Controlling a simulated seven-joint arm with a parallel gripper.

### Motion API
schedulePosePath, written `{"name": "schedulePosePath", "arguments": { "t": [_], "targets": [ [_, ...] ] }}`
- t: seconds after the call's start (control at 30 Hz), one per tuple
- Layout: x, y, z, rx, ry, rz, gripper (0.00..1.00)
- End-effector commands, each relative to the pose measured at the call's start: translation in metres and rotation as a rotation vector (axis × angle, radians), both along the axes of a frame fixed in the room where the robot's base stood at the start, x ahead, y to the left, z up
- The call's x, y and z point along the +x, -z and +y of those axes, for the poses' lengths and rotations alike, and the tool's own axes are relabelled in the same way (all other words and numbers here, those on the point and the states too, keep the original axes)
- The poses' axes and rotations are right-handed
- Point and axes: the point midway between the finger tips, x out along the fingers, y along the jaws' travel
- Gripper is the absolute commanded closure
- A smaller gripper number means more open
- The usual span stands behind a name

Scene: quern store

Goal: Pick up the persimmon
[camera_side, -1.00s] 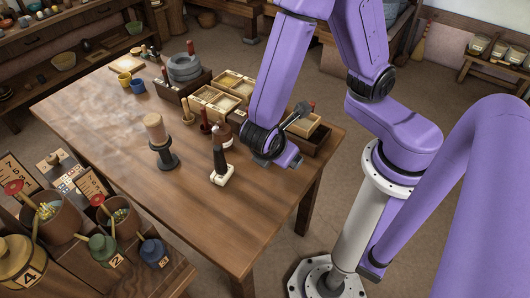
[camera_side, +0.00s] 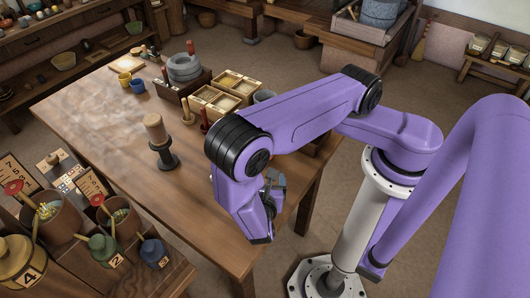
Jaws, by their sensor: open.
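I cannot make out a persimmon in this view; my arm hides part of the table's right side. My gripper (camera_side: 271,197) is open, low near the right front edge of the wooden table (camera_side: 115,130). Its fingers are small and partly covered by my wrist, and I see nothing held between them.
A dark stand with a tan cylinder (camera_side: 155,130) stands left of my arm. Behind it are wooden boxes (camera_side: 213,98), a stone quern (camera_side: 184,68), and yellow (camera_side: 124,80) and blue (camera_side: 138,86) cups. Pots with ladles (camera_side: 60,217) fill the front left. The table's left middle is clear.

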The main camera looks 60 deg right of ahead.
Motion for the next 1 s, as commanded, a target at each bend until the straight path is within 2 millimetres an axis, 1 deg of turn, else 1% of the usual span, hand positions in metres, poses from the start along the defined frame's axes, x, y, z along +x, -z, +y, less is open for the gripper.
{"name": "schedulePosePath", "arguments": {
  "t": [0.03, 0.1, 0.4, 0.53, 0.77, 1.0],
  "targets": [
    [0.004, 0.003, -0.009, -0.002, 0.007, 0.001, 0.09],
    [0.011, 0.008, -0.019, -0.004, 0.007, 0.001, 0.09],
    [0.039, 0.030, -0.062, -0.001, 0.007, 0.000, 0.09],
    [0.048, 0.037, -0.075, 0.001, 0.007, 0.000, 0.09],
    [0.055, 0.041, -0.085, 0.001, 0.003, 0.000, 0.09],
    [0.069, 0.052, -0.110, 0.002, 0.007, 0.000, 0.09]
  ]
}}
